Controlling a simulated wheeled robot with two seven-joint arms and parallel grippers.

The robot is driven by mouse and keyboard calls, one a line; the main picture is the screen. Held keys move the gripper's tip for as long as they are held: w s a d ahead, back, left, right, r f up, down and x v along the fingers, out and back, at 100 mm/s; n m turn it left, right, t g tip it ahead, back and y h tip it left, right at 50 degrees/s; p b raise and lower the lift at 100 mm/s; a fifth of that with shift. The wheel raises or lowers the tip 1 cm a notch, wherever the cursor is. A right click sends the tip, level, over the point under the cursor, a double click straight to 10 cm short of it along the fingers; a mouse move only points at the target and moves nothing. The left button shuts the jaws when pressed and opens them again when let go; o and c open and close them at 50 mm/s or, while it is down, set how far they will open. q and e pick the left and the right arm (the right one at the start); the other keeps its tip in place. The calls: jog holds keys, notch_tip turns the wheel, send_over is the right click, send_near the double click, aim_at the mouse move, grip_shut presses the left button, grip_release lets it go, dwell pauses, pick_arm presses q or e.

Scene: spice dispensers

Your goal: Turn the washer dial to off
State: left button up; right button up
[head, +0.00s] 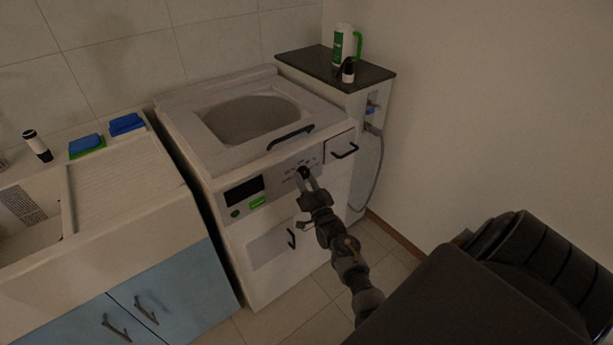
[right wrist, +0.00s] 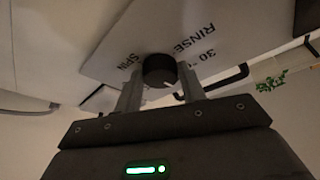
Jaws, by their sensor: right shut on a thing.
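The washer (head: 290,215) is a white machine with an open round basin on top and a front control panel. Its dial (right wrist: 159,70) is a round black knob on the panel, with the words RINSE, SPIN and 30 around it in the right wrist view. In the head view the dial (head: 303,172) is small and partly behind my fingers. My right gripper (head: 307,182) is shut on the dial, one finger on each side; it also shows in the right wrist view (right wrist: 160,88). The dial's pointed setting is too dim to read. My left gripper is not in view.
A sink cabinet (head: 170,275) with blue doors stands at the left, holding blue sponges (head: 127,123) and a dark-capped bottle (head: 38,146). A narrow cabinet (head: 335,62) with a green-and-white bottle (head: 343,45) stands behind right. Black handles (head: 290,138) stick out near the dial.

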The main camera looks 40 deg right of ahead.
jog(key=shift+r+m+g+p, duration=0.1)
jog(key=shift+m+g+p, duration=0.25)
jog(key=shift+m, duration=0.45)
jog(key=shift+h, duration=0.3)
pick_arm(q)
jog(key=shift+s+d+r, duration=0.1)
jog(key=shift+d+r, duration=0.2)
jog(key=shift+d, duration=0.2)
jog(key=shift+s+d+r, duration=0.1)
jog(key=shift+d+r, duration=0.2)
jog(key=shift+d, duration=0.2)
pick_arm(e)
jog(key=shift+a, duration=0.1)
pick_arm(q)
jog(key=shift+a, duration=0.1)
pick_arm(e)
jog(key=o, duration=1)
jog(key=shift+c, duration=0.2)
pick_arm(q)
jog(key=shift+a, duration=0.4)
